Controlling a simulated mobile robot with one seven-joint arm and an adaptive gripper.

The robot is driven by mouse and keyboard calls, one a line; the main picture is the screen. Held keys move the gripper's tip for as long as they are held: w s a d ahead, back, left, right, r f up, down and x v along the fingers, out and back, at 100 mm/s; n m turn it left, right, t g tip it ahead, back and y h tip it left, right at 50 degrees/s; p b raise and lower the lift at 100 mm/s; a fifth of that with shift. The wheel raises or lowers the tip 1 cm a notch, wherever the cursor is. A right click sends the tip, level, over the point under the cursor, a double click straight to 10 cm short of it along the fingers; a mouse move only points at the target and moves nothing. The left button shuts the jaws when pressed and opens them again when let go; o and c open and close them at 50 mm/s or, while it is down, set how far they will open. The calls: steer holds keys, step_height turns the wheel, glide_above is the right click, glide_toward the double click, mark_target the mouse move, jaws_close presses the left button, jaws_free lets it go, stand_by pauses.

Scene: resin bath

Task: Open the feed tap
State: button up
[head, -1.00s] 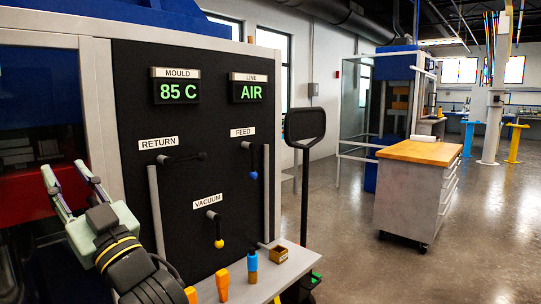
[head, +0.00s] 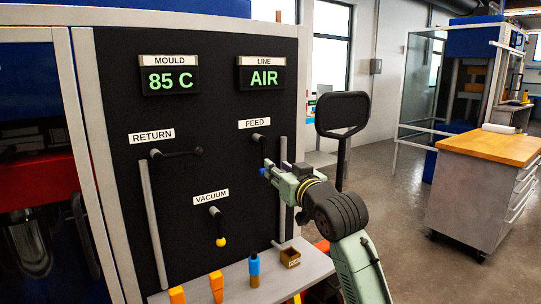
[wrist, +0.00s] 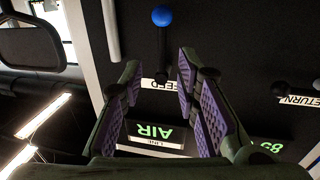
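The feed tap (head: 258,137) is a black lever on the dark panel under the FEED label (head: 254,123). Its pivot shows in the head view, and my gripper covers most of its lower part. In the wrist view, which looks upside down, its blue ball (wrist: 162,16) and dark lever hang straight down from the pivot. My gripper (head: 268,168) is at the panel by this lever. In the wrist view my gripper (wrist: 160,62) is open, with the lever lined up between its two purple-padded fingers. I cannot tell whether they touch it.
The return tap (head: 178,153) lies sideways to the left. The vacuum tap (head: 217,226) hangs down with a yellow ball. Vertical pale rails stand on the panel. A shelf (head: 310,262) below holds orange and blue items and a small box. A black-framed post (head: 342,113) stands right.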

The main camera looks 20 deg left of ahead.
mark_target(264, 158)
steer(key=p+x, duration=0.2)
steer(key=x, duration=0.8)
steer(key=shift+a+p, duration=0.1)
steer(key=shift+p, duration=0.25)
steer(key=shift+c, duration=0.3)
jaws_close()
